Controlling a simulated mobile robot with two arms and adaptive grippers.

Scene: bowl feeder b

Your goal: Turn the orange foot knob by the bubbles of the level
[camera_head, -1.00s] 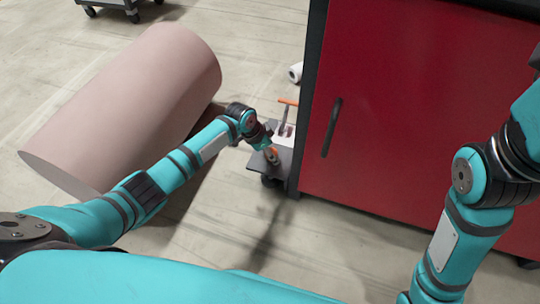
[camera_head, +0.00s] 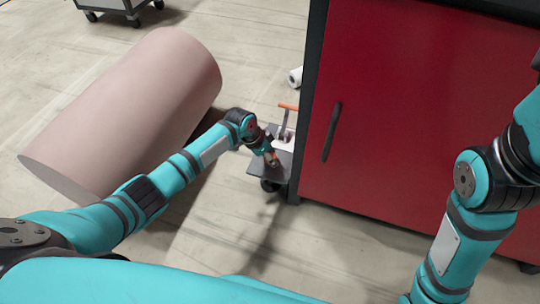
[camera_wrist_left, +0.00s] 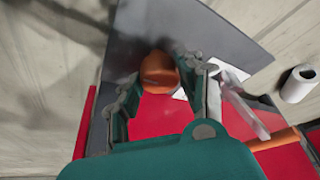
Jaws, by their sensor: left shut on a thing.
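The orange foot knob (camera_wrist_left: 158,69) sits on a dark grey plate (camera_wrist_left: 215,35) at the foot of the red cabinet. In the left wrist view it lies between the two fingers of my left gripper (camera_wrist_left: 160,77), which is shut on it. In the head view my left gripper (camera_head: 272,160) is low over the grey plate (camera_head: 257,169), left of the cabinet, and largely covers the knob. No level bubbles can be made out in either view. My right arm shows at the right of the head view, but its gripper is out of frame.
The red cabinet (camera_head: 400,110) rises right beside the gripper. A lever with an orange handle (camera_head: 288,106) stands just behind. A white roll (camera_head: 296,76) lies on the floor. A large pinkish cylinder (camera_head: 125,110) lies left of my arm. Front floor is clear.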

